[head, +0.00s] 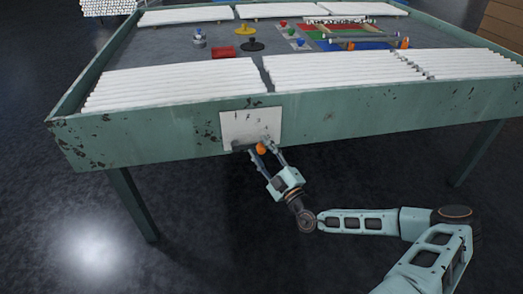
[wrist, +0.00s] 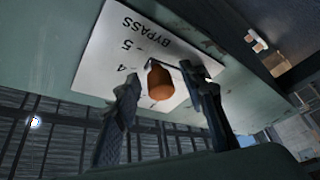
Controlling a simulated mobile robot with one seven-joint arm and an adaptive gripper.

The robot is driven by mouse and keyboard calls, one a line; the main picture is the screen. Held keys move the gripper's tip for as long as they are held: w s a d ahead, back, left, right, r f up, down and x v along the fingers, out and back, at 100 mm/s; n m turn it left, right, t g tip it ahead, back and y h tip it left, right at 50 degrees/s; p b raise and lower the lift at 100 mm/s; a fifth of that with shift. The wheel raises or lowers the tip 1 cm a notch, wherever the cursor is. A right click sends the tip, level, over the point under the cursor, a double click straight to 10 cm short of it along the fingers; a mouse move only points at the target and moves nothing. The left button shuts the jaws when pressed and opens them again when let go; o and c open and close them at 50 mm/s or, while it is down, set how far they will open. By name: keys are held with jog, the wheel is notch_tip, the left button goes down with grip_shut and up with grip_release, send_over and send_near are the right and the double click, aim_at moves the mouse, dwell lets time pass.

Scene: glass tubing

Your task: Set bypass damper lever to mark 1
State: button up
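The bypass damper plate (head: 251,126) is a white panel on the front side of the green table. In the wrist view the plate (wrist: 120,50) reads BYPASS with marks 5 and 4, upside down; marks lower on the scale are hidden. The lever's orange knob (head: 261,149) shows at the plate's lower edge, and it also shows in the wrist view (wrist: 160,84). My gripper (head: 265,146) is open at the plate. In the wrist view its fingers (wrist: 165,88) stand on either side of the knob, with a gap visible on the left.
The green table (head: 160,145) carries rows of white tubes (head: 175,83) along its front and back. Several coloured fittings, including a red block (head: 223,52), lie in the middle. The floor below the front side is clear around my arm.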

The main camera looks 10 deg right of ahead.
grip_shut()
